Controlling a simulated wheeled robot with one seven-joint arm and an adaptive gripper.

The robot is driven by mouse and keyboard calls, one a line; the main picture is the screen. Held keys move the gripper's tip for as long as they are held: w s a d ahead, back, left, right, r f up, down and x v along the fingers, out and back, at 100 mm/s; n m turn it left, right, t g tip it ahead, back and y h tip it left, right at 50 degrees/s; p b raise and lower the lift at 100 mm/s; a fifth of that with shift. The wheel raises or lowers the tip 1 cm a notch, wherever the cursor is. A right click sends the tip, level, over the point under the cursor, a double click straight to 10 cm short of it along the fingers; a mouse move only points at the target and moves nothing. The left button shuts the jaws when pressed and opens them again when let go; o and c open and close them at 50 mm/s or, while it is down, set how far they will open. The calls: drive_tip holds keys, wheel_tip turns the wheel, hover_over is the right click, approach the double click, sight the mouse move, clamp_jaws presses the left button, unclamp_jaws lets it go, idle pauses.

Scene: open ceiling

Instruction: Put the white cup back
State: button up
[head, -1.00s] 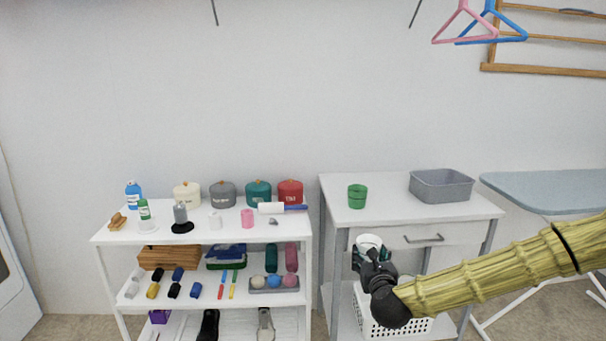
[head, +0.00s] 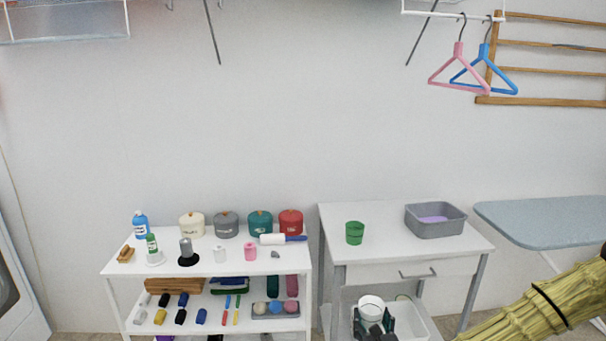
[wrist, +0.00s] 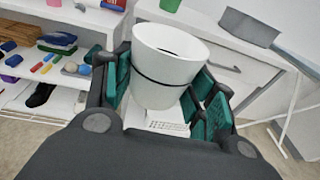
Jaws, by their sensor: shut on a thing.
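The white cup (head: 370,305) has a thin dark band around it and stands roughly upright in my gripper (head: 374,326). It also shows large in the wrist view (wrist: 170,62), with green finger pads on both sides of it. My gripper (wrist: 163,85) is shut on the cup. It is in front of the right-hand white table (head: 335,228), below the level of its top. The cup is off the tabletop, and its lower part is hidden by the fingers in the head view.
A green cup (head: 354,233) and a grey basin (head: 436,221) with something purple inside stand on the right-hand table. A white basket (head: 418,318) is below its drawer. A white shelf (head: 113,266) with lidded pots and bottles is left. Tabletop between green cup and basin is clear.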

sight(374, 321)
drive_tip(key=s+p, duration=0.1)
drive_tip(key=s+r+p, duration=0.2)
drive_tip(key=s, duration=0.1)
drive_tip(key=shift+p, duration=0.3)
drive_tip(key=shift+s, duration=0.35)
drive_tip(key=s+f, duration=0.6)
drive_tip(key=f, duration=0.1)
drive_tip(key=shift+s+f, duration=0.15)
drive_tip(key=shift+f, duration=0.25)
